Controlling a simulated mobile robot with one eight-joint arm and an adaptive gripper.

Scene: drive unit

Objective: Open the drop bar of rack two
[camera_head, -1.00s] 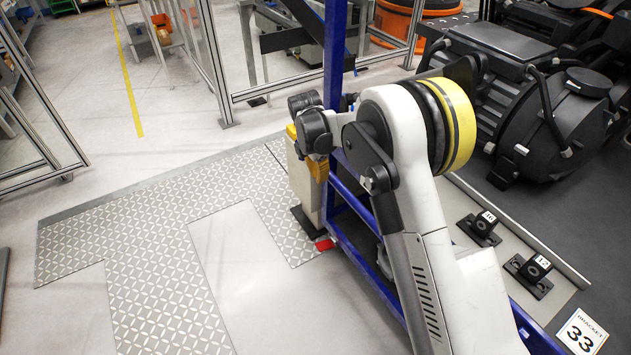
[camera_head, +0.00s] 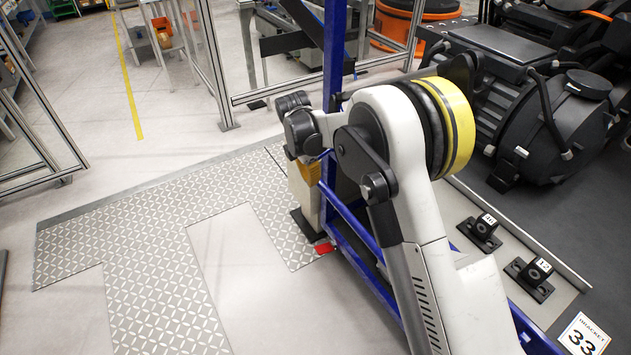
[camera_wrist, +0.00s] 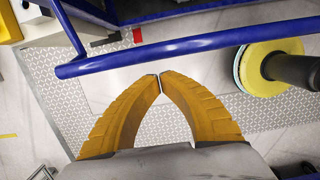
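The rack is a blue tubular frame; its tall post (camera_head: 334,70) and lower rail (camera_head: 372,275) show in the head view. In the wrist view a blue bar (camera_wrist: 215,47) crosses the picture from a rounded left end to the right edge. I cannot tell for sure that it is the drop bar. My gripper (camera_wrist: 160,78) has orange fingers with their tips together, just below the bar in the wrist view. Nothing shows between the tips; contact with the bar is unclear. In the head view my wrist mostly hides the gripper, leaving an orange part (camera_head: 311,173).
A beige cabinet (camera_head: 303,195) stands beside the rack post. Black brackets (camera_head: 481,228) sit on a plate to the right, near a "33" label (camera_head: 583,335). A large black motor (camera_head: 545,120) stands behind. Patterned floor plates (camera_head: 150,250) at left are clear.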

